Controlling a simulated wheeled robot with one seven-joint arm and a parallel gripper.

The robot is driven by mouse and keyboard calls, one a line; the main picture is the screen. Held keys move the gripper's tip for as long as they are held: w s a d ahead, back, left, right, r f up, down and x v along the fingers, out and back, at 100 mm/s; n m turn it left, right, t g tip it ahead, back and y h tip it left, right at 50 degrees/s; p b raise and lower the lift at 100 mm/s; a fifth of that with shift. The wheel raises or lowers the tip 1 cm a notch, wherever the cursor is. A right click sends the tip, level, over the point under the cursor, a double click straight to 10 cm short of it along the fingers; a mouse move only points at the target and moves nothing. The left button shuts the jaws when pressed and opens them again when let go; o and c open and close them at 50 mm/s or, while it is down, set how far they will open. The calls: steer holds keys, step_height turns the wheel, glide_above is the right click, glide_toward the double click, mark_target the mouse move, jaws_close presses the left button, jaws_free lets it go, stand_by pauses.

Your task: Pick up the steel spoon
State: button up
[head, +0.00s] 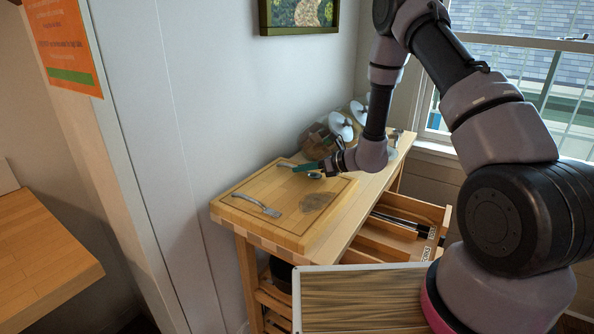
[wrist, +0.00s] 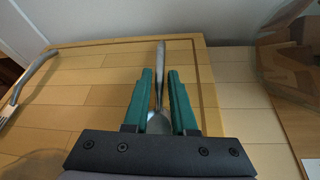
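The steel spoon lies on the wooden board (head: 270,222), near its far end, in the head view; part of its handle (head: 287,164) shows beside my gripper (head: 304,168). In the wrist view the spoon handle (wrist: 160,62) points away from me. Its bowl (wrist: 158,122) lies near the finger bases. The green fingers of my gripper (wrist: 159,76) are apart, one on each side of the spoon, with a visible gap on both sides. The lower edge of the bowl is hidden behind the gripper body.
A fork (head: 258,206) lies on the board, left of my gripper in the wrist view (wrist: 34,78). A flat greyish patch (head: 319,201) is on the board's right. White round objects (head: 341,126) stand behind my gripper, near the wall. An open drawer (head: 408,232) juts out below.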

jaws_close()
step_height(320, 180, up, 10)
stand_by(0.5)
stand_by(1.7)
